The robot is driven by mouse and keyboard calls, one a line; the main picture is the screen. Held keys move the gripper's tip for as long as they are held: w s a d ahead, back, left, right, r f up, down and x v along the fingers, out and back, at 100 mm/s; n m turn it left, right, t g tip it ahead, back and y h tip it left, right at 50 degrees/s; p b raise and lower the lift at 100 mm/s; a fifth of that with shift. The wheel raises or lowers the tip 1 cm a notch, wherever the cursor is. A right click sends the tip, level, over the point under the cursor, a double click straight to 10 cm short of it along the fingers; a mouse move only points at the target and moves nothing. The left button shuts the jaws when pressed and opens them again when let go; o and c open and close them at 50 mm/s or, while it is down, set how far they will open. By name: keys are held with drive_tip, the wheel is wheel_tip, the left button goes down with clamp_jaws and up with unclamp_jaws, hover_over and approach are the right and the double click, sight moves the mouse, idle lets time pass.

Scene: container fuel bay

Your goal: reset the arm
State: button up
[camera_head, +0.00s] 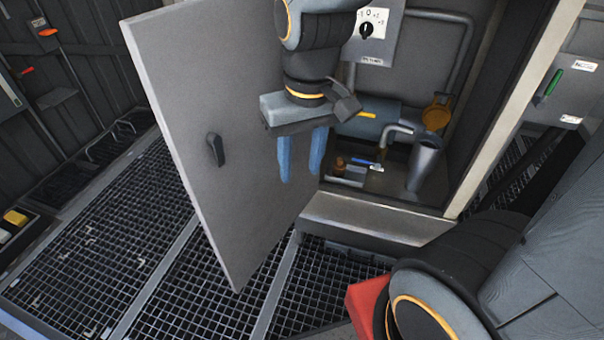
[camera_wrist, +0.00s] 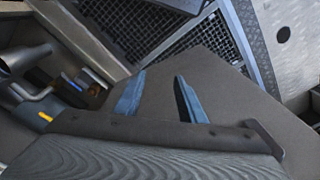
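My gripper (camera_head: 301,155) hangs pointing down in the head view, in front of the open cabinet and beside its grey door. Its two blue fingers are apart with nothing between them. In the wrist view the gripper (camera_wrist: 157,97) also shows its blue fingers spread and empty, with the door's grey panel behind them. The cabinet door (camera_head: 190,90) stands swung open and has a dark handle (camera_head: 215,150). I cannot tell from these views whether the fingers touch the door.
The open cabinet holds a dial panel (camera_head: 372,35), pipes, an orange-brown valve (camera_head: 437,113) and a grey funnel-like cup (camera_head: 424,163). A red block (camera_head: 367,305) shows beside my arm at the bottom. Grating floor (camera_head: 110,240) lies clear left of the door. A box with a green handle (camera_head: 553,84) is at right.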

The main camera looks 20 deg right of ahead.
drive_tip(key=shift+n+g, duration=0.4)
drive_tip(key=s, duration=0.1)
drive_tip(key=s+a+r, duration=0.1)
drive_tip(key=s, duration=0.3)
drive_tip(key=shift+s+a+r, duration=0.1)
drive_tip(key=shift+a+r, duration=0.05)
drive_tip(key=shift+r, duration=0.2)
drive_tip(key=d+r+m+p, duration=0.2)
drive_tip(key=d+r+p, duration=0.5)
drive_tip(key=p, duration=0.7)
drive_tip(key=shift+d+r+m+p, duration=0.25)
drive_tip(key=shift+d+m+p, duration=0.1)
drive_tip(key=shift+d, duration=0.25)
